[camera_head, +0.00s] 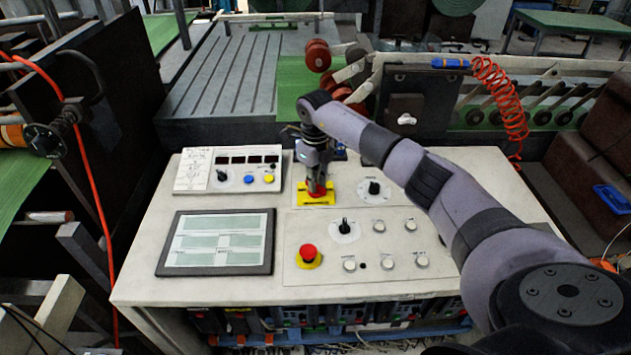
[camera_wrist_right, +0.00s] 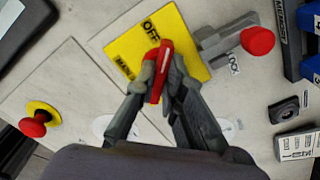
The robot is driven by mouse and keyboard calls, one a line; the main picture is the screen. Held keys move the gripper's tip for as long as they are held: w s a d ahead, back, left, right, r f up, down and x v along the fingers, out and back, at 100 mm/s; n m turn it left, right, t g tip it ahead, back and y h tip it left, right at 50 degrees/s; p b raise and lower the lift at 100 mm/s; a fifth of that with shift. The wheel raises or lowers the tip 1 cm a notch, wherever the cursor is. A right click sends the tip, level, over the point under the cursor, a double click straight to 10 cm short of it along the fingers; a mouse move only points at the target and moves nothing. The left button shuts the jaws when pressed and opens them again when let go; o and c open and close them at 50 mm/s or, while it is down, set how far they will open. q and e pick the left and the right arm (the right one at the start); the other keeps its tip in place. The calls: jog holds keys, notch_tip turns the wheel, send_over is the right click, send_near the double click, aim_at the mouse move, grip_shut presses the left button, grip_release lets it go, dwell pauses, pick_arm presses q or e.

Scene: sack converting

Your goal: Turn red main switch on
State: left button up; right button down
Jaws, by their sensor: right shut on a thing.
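The red main switch (camera_wrist_right: 160,72) has a red handle on a yellow plate (camera_wrist_right: 125,47) with the word OFF showing in the right wrist view. In the head view the yellow plate (camera_head: 329,199) lies near the middle of the white control desk. My right gripper (camera_wrist_right: 162,82) comes down from above and is shut on the red handle, one finger on each side. In the head view my right gripper (camera_head: 317,185) covers most of the switch. My left gripper is not in view.
A red emergency button (camera_head: 308,252) on a yellow base stands nearer the front. A dark-framed screen (camera_head: 217,242) lies at left. Black rotary knobs (camera_head: 374,188) and several white buttons are at right. A red knob on a grey lever (camera_wrist_right: 257,41) stands close beside the plate.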

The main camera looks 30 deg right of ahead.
jog(key=shift+m, duration=0.3)
jog(key=m, duration=0.4)
jog(key=shift+m, duration=0.3)
jog(key=m, duration=0.6)
jog(key=shift+r, duration=0.1)
jog(key=m+p, duration=0.1)
jog(key=m, duration=0.5)
jog(key=shift+m, duration=0.3)
jog(key=shift+w, duration=0.1)
jog(key=c, duration=1.7)
grip_release()
